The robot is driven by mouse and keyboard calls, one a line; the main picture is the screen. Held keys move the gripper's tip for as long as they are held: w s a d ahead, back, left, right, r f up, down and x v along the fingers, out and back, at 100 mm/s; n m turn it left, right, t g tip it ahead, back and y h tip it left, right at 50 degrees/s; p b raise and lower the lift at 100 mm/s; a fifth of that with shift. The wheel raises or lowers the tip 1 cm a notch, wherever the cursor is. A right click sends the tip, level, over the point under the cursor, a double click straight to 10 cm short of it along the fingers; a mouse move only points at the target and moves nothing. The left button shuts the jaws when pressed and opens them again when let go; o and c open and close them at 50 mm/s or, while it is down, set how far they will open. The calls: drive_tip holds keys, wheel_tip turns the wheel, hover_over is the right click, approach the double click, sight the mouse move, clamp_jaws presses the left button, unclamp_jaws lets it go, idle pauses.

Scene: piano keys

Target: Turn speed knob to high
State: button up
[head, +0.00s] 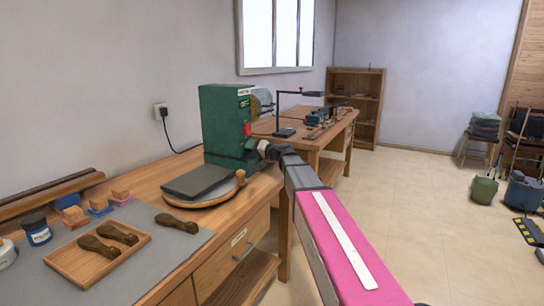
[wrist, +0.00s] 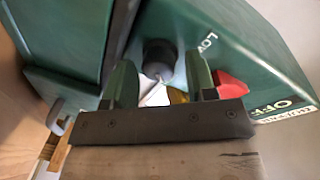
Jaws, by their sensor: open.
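The green machine (head: 222,120) stands on the workbench in the head view. Its green face (wrist: 235,45) fills much of the wrist view. A dark round knob (wrist: 160,54) sits on that face beside white lettering that starts "Lo"; the rest is hidden or cut off. My gripper (wrist: 160,68) is open, with one finger on each side of the knob. I cannot tell whether either finger touches it. The knob's pointer and setting cannot be read. In the head view, my gripper (head: 264,150) is at the machine's right side, and the knob is hidden.
A red switch (wrist: 230,84) sits just right of the right finger, near an "OFF" label (wrist: 267,108). A dark flat plate (head: 198,181) lies in front of the machine on the workbench (head: 150,180).

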drive_tip(key=n, duration=0.6)
drive_tip(key=shift+f+n+t+y, duration=0.1)
drive_tip(key=shift+n+t+y, duration=0.2)
drive_tip(key=shift+t, duration=0.1)
drive_tip(key=v, duration=1)
drive_tip(key=shift+s+d, duration=0.25)
drive_tip(key=shift+d, duration=0.05)
